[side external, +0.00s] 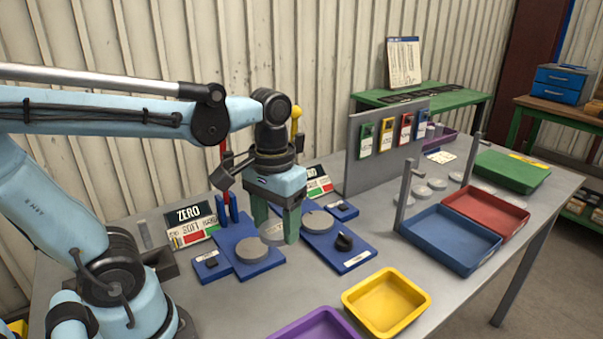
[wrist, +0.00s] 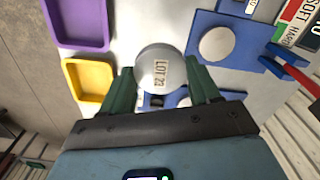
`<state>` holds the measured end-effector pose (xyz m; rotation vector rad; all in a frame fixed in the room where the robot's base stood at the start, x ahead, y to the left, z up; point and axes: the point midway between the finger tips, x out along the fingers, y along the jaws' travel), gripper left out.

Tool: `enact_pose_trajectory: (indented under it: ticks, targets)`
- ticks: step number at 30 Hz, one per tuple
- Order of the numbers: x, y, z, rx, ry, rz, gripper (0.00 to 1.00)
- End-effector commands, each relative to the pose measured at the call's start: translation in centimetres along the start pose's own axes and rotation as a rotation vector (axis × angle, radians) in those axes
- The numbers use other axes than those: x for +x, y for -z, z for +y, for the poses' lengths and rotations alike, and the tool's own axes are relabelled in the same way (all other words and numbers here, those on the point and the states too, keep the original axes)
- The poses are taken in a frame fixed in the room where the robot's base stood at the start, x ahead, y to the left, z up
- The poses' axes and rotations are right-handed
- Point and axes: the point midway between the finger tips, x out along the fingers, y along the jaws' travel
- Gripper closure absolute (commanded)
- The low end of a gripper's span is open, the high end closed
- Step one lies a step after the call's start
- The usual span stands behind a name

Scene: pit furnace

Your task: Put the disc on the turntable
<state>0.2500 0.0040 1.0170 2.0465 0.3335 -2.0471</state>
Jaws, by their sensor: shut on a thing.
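My gripper (side external: 275,225) points down and is shut on a grey round disc (wrist: 160,73) marked "LOT 23". The disc also shows between the green fingers in the side view (side external: 272,233). It is over the gap between two blue bases. The left base carries a grey round plate (side external: 252,250), which shows above right of the disc in the wrist view (wrist: 217,43). The right base carries another grey round plate (side external: 318,221) and a black knob (side external: 343,242). I cannot tell which plate is the turntable. The exact height of the disc is unclear.
A ZERO/SOFT/HARD board (side external: 193,222) stands behind the left base. A yellow tray (side external: 385,303) and a purple tray (side external: 318,326) lie at the front. Blue (side external: 450,238) and red (side external: 485,213) trays, a grey post (side external: 405,195) and several loose discs are to the right.

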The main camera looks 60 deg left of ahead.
Motion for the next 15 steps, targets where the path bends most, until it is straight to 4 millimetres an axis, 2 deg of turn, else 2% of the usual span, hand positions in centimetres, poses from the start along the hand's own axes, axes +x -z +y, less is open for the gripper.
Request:
enact_pose_trajectory:
  ticks: [7,15]
  targets:
    - [-1.1,5.0,1.6,0.020,0.000,0.001,0.84]
    - [-0.8,10.7,3.3,0.045,0.000,0.001,0.84]
